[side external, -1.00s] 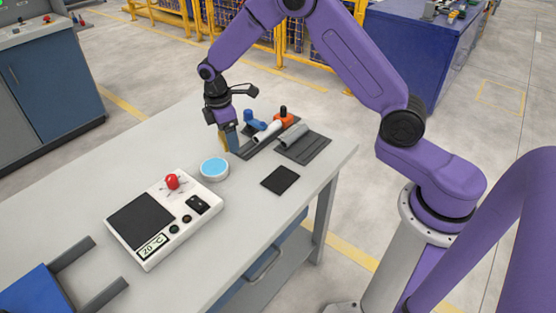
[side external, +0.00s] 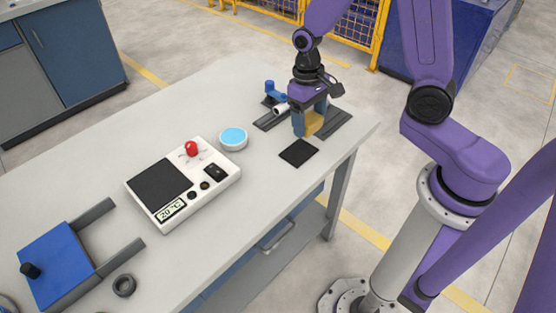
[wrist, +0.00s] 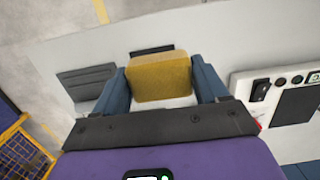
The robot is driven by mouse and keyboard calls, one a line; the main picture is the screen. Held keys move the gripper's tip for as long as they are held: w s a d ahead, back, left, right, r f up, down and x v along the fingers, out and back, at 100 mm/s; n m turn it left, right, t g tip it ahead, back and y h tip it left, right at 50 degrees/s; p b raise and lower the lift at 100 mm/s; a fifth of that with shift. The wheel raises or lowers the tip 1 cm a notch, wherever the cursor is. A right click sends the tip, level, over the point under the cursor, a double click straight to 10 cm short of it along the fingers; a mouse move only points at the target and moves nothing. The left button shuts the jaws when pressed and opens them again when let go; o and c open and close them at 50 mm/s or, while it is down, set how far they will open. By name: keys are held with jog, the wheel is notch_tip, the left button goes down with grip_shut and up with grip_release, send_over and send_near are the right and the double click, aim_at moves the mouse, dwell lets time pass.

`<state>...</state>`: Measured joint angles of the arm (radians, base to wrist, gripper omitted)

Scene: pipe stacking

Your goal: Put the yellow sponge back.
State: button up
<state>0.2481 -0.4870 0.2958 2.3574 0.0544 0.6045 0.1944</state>
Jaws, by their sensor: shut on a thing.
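The yellow sponge (side external: 315,122) is held between the two blue fingers of my gripper (side external: 310,121). In the wrist view the sponge (wrist: 160,78) fills most of the space between the fingertips (wrist: 160,85). A small black square pad (side external: 299,153) lies on the table just in front of the gripper in the side view. In the wrist view the pad (wrist: 152,50) shows as a dark strip beyond the sponge, partly hidden by it. The sponge appears above the table, but its exact height is hard to tell.
A round white dish with a blue top (side external: 233,138) and a white device with a red knob (side external: 183,182) stand left of the pad. Dark grey trays (side external: 337,119), a white pipe (side external: 281,109) and a blue fitting (side external: 272,91) are behind the gripper. The table's edge is close on the right.

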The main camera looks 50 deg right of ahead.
jog(key=s+a, duration=0.6)
jog(key=s, duration=0.1)
send_over(266, 173)
jog(key=f, duration=0.9)
jog(key=shift+s+d+f, duration=0.1)
jog(key=shift+s+f, duration=0.1)
jog(key=shift+f, duration=0.05)
jog(key=shift+w+f, duration=0.35)
jog(key=shift+f, duration=1.5)
jog(key=shift+f, duration=0.15)
jog(key=o, duration=0.9)
